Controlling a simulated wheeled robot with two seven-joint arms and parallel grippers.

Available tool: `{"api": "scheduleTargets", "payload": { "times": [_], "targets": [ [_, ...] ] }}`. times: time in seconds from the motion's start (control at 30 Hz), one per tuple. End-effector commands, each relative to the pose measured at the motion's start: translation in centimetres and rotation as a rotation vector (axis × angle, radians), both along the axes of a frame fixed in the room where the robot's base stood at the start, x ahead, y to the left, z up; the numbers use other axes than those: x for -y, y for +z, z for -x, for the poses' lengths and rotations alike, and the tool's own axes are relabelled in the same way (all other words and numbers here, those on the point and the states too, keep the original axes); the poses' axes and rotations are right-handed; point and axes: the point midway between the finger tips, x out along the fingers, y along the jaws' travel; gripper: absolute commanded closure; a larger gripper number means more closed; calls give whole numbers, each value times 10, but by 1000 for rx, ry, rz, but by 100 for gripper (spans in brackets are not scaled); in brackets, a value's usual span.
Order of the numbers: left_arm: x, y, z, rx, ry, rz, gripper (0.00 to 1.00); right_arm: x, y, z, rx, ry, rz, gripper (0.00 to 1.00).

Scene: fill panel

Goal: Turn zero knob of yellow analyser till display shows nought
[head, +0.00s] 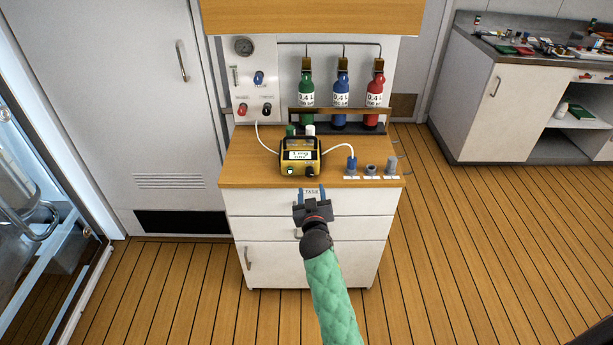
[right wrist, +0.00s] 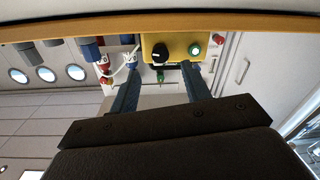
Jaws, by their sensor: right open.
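The yellow analyser (head: 287,167) stands on the wooden counter of a white cabinet. Its display (head: 299,155) carries text too small to read surely. The black zero knob (head: 310,171) is at the front lower right, beside a green-lit button (head: 290,171). In the right wrist view, which is upside down, the analyser (right wrist: 175,41) shows its knob (right wrist: 158,53) beyond the fingertips. My right gripper (head: 312,190) is open and empty, just in front of the counter edge and below the knob, apart from it. In the right wrist view its fingers (right wrist: 160,68) are spread. My left gripper is out of view.
Green, blue and red bottles (head: 341,92) stand behind a wooden rail. A blue fitting (head: 352,163) joined to the analyser by a white tube and grey fittings (head: 390,165) are to its right. A gauge panel (head: 252,80) is at back left. The floor around the cabinet is clear.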

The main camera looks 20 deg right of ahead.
Motion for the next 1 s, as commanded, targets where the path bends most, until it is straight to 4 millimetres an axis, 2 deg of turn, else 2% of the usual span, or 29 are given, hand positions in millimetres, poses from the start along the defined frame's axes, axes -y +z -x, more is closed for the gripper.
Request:
{"api": "scheduleTargets", "payload": {
  "times": [0.13,0.33,0.8,1.0],
  "targets": [
    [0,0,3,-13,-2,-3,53,-1,2,0,36,8,-102,53],
    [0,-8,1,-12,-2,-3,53,0,3,-8,43,8,-133,53],
    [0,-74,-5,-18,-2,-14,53,13,3,-64,42,8,-130,53],
    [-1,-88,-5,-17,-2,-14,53,16,2,-75,41,8,-131,53]
  ]
}}
